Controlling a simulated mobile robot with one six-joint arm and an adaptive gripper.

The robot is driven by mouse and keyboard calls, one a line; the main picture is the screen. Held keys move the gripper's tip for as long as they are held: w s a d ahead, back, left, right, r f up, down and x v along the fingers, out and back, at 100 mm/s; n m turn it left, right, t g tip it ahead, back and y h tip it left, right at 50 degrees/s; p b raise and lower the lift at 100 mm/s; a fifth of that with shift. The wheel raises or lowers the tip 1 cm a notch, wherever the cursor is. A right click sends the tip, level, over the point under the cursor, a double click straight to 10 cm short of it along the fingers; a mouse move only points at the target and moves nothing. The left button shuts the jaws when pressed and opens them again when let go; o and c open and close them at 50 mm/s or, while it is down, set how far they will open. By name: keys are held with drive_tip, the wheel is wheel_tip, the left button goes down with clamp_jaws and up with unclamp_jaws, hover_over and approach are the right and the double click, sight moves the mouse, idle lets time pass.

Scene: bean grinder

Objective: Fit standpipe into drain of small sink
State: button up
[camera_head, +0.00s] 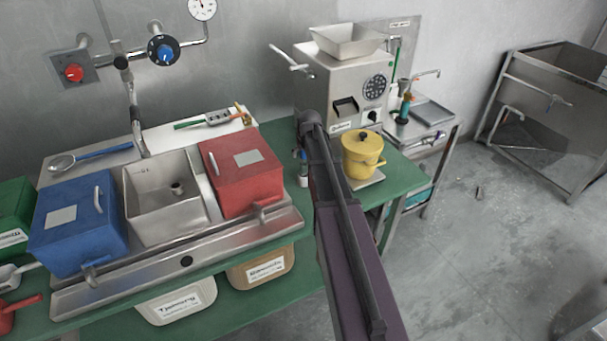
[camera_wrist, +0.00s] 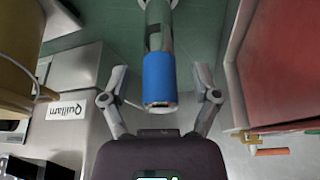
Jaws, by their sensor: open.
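A slim upright piece with a blue sleeve (camera_wrist: 159,79) and a grey shaft stands on the green bench. It looks like the standpipe. In the head view its blue part (camera_head: 302,156) shows just left of my arm, partly hidden. My gripper (camera_wrist: 160,88) is open, with one finger on each side of the blue sleeve. I cannot tell whether either finger touches it. In the head view my gripper (camera_head: 307,124) is over the bench, right of the red bin. The small steel sink (camera_head: 150,215) lies between the blue and red bins.
The red bin (camera_head: 240,175) and blue bin (camera_head: 78,222) flank the sink. A tap (camera_head: 136,120) hangs over it. The grinder (camera_head: 345,85) and yellow pot (camera_head: 361,155) stand close to my gripper's right. A ledge with tools (camera_head: 215,119) runs behind.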

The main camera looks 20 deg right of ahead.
drive_tip(key=shift+b+x, duration=0.45)
drive_tip(key=shift+x, duration=0.3)
clamp_jaws()
